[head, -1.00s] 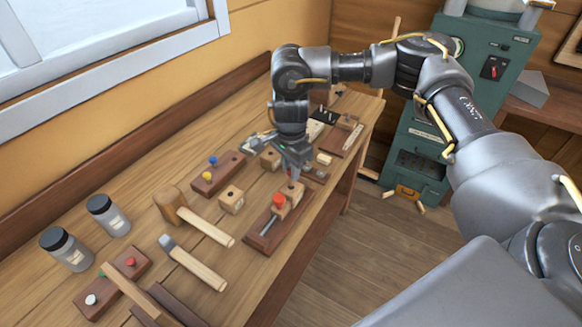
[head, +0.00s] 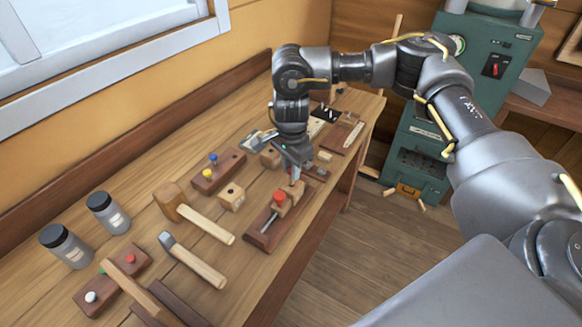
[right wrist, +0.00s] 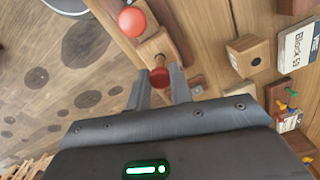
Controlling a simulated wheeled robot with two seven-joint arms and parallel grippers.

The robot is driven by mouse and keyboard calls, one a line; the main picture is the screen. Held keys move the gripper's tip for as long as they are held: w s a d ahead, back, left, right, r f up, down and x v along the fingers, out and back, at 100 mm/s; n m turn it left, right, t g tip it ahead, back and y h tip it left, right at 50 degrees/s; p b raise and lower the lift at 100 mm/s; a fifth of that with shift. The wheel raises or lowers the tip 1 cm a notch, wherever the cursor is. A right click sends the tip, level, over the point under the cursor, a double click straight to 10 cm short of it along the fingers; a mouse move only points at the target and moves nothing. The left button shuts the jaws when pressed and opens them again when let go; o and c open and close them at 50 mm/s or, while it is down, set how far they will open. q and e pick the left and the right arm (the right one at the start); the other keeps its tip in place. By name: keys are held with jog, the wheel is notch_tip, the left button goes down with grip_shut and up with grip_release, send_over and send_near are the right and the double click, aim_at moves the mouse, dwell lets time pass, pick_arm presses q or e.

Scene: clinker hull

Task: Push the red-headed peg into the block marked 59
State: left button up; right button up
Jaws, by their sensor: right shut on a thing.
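My right gripper (head: 295,176) is above the workbench, at the wooden block (head: 291,198) held in a small screw vise (head: 262,238). In the right wrist view its fingers (right wrist: 160,92) are shut on the red-headed peg (right wrist: 160,77), whose dark red head shows between the tips. The peg's shaft is mostly hidden, and I cannot tell how deep it sits. The vise block (right wrist: 154,46) lies just beyond the peg. A card reading "Block 59" (right wrist: 297,50) lies beside another block with a hole (right wrist: 247,55). My left gripper is not in view.
Two jars (head: 66,247) stand further left. The bench edge is to the right.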

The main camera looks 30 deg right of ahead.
jog(key=shift+f+b, duration=0.7)
jog(key=shift+f, duration=0.2)
jog(key=o, duration=1)
notch_tip(320, 180, up, 8)
jog(key=p, duration=0.7)
jog(key=shift+r, duration=0.1)
